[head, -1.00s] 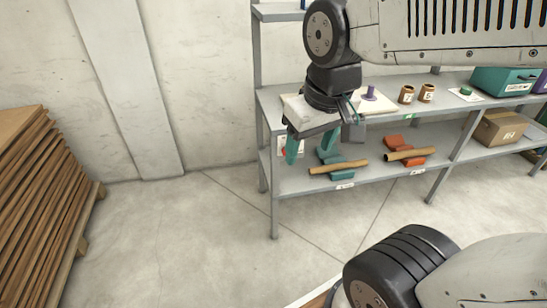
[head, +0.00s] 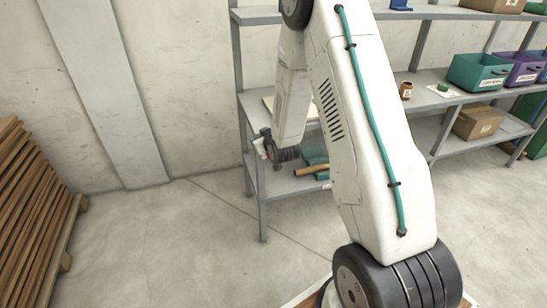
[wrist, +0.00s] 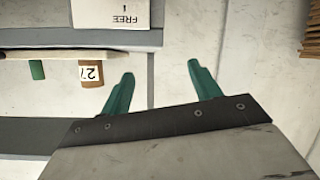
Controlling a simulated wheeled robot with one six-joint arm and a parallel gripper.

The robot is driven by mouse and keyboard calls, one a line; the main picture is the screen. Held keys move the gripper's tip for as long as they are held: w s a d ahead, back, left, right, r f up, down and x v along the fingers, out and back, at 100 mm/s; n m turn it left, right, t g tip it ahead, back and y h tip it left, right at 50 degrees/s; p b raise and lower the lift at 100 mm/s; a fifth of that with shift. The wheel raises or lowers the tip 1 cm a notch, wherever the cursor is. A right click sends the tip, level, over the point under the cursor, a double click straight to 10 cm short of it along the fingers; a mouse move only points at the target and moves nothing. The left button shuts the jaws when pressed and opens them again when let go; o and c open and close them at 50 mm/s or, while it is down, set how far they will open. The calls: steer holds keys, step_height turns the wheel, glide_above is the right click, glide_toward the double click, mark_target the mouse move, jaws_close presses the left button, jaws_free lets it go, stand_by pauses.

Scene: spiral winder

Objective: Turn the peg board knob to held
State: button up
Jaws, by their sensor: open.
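A white card reading "FREE" (wrist: 110,12) shows upside down at the top edge of the wrist view, cut off by the frame. It sits by the grey shelf edge (wrist: 40,38), next to the pale board (wrist: 55,54) on that shelf. No knob can be made out in the wrist view. My gripper (wrist: 160,70) is open, its two teal fingers apart with nothing between them. The card lies above and left of the fingers in the picture. In the head view the pale board (head: 268,104) is mostly behind my arm, and the fingers cannot be made out.
In the head view, a teal bin (head: 478,72) and a cardboard box (head: 477,122) stand on the shelves at right. Stacked brown sheets (head: 30,200) are at left. The floor between is clear.

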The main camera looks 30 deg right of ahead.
steer(key=s+d+f+t+h, duration=0.1)
steer(key=s+d+f+t, duration=0.15)
steer(key=f, duration=0.45)
steer(key=s+d+f+t+h, duration=0.1)
steer(key=s+f+t, duration=0.15)
steer(key=f, duration=0.45)
steer(key=w+d+g, duration=0.1)
steer(key=w+d, duration=0.1)
steer(key=w, duration=0.5)
steer(key=shift+d+r, duration=0.15)
steer(key=shift+r, duration=0.1)
steer(key=c, duration=1)
